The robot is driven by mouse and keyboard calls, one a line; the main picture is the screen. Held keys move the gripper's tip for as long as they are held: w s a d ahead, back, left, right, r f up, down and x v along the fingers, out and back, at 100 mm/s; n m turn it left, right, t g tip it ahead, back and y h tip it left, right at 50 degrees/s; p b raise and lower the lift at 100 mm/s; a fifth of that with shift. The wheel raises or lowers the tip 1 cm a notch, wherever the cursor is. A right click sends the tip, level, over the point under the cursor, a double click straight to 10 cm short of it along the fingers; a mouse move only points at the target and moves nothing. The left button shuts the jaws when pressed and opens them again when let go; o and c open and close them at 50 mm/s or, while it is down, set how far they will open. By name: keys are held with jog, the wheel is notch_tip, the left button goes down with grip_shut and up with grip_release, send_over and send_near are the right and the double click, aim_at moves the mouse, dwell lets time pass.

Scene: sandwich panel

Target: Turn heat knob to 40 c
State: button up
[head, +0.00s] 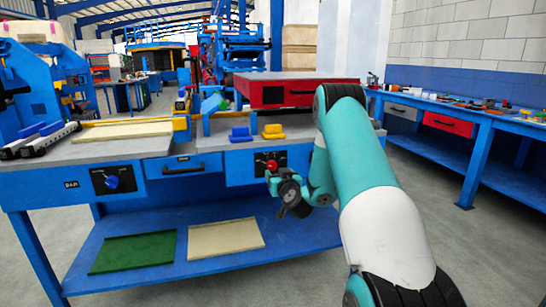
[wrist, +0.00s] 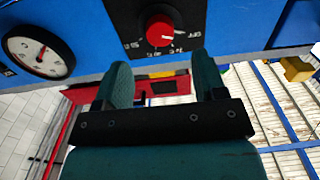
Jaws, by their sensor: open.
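A red knob (head: 271,165) sits on a black plate on the blue front of the workbench (head: 215,190). In the wrist view the red knob (wrist: 159,29) shows close up on its black plate, with small white marks around it, one of them reading OFF. The other marks are too small and tilted to read surely. My gripper (head: 283,184) is just in front of that plate in the head view. In the wrist view my gripper (wrist: 161,64) is open, with its two teal fingers apart and nothing between them. The knob lies beyond the fingertips, roughly centred between them.
A round white gauge (wrist: 38,55) is on the blue front beside the plate. A blue knob (head: 112,182) on another black plate is at the left of the bench. A drawer (head: 183,166) lies between. A red case (head: 290,92) stands on the bench top.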

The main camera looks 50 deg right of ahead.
aim_at(273, 167)
jog(key=shift+p+x, duration=1.9)
jog(key=shift+x, duration=1.4)
jog(key=shift+c, duration=0.4)
jog(key=c, duration=0.8)
